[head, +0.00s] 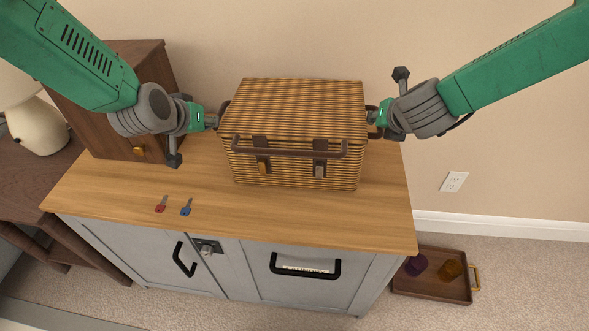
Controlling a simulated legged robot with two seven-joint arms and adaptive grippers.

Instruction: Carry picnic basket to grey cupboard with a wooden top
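The picnic basket (295,105) is woven in brown and tan, with a closed lid, a dark front handle and two clasps. It is upright over the wooden top of the grey cupboard (110,190), towards the back. I cannot tell for certain whether its base touches the top. My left gripper (214,121) is at the basket's left side handle and looks shut on it. My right gripper (372,117) looks shut on the right side handle. The fingertips are partly hidden by the handles.
A brown wooden box (120,110) stands at the cupboard top's back left. A red key (160,205) and a blue key (186,207) lie near the front left. A lamp (38,125) stands further left. A wooden tray (430,285) lies on the carpet at right. The wall is close behind.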

